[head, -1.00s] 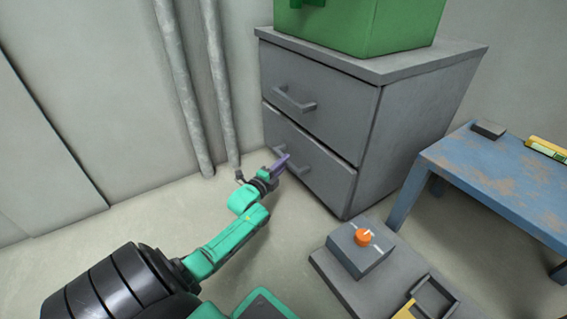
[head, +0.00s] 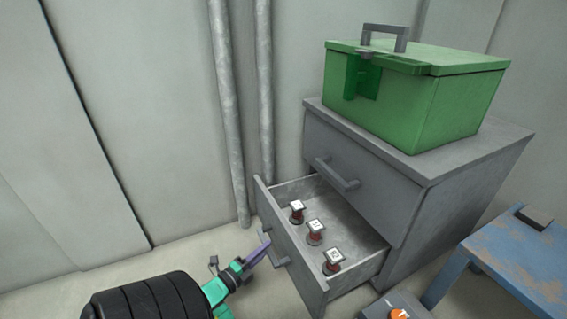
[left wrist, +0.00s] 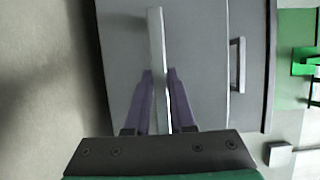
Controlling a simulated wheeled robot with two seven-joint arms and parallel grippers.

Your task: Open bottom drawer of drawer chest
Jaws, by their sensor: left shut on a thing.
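The grey drawer chest (head: 410,215) stands against the wall, and its bottom drawer (head: 295,268) is pulled well out. Three small red items with white tops (head: 315,228) stand inside the drawer. My left gripper (head: 258,252) is at the drawer's front, shut on the bar handle (head: 277,252). In the left wrist view the purple fingers (left wrist: 160,100) stand on both sides of the pale handle bar (left wrist: 155,40). The top drawer (head: 350,180) is closed. My right gripper is out of view.
A green case (head: 420,100) with a grey handle sits on top of the chest. A worn blue table (head: 520,262) stands at the right, and a grey box with an orange knob (head: 398,312) is at the lower edge. Pipes (head: 232,120) run down the wall.

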